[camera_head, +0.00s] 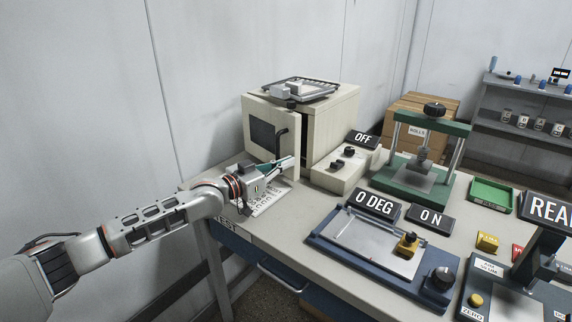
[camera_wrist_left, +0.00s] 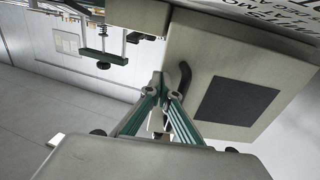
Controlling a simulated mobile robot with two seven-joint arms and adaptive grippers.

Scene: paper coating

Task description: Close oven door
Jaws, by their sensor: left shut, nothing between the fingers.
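The beige oven (camera_head: 330,115) stands at the back of the table against the wall. Its door (camera_head: 292,150), with a dark window and black handle (camera_head: 281,140), looks ajar, with a gap along its right edge. My left gripper (camera_head: 291,161) is shut and empty, low in front of the door near the handle. In the left wrist view the closed fingertips (camera_wrist_left: 158,78) are beside the handle (camera_wrist_left: 184,78) and the door panel (camera_wrist_left: 285,60). I cannot tell whether they touch the door. My right gripper is not in view.
A tray with a small device (camera_head: 305,88) lies on the oven. A printed sheet (camera_head: 266,203) lies below my left gripper. A control box (camera_head: 335,178), a green press (camera_head: 408,180) and a blue-based coater (camera_head: 355,255) stand to the right.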

